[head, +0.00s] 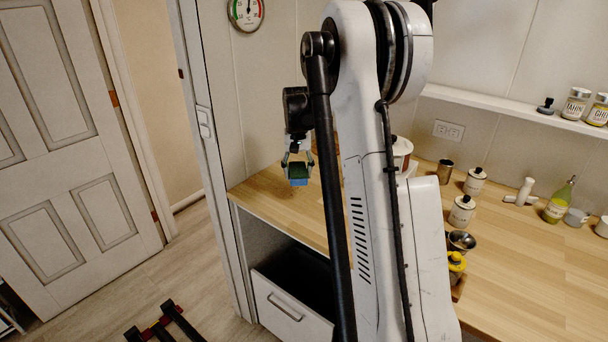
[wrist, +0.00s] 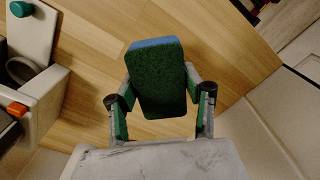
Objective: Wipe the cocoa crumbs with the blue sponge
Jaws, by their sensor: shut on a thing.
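The blue sponge (head: 299,182) has a blue body with a dark green scouring face. My gripper (head: 298,158) is shut on it, one finger on each side, with the blue side facing down in the head view. It is over the left end of the wooden counter (head: 262,196); whether it touches the wood I cannot tell. In the wrist view the sponge (wrist: 158,88) shows mostly its green face between the fingers of my gripper (wrist: 160,80), with a blue edge at the far end. I cannot make out any cocoa crumbs; the sponge and my arm hide part of the counter.
An open drawer (head: 290,308) juts out below the counter. Bare wood lies around the sponge.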

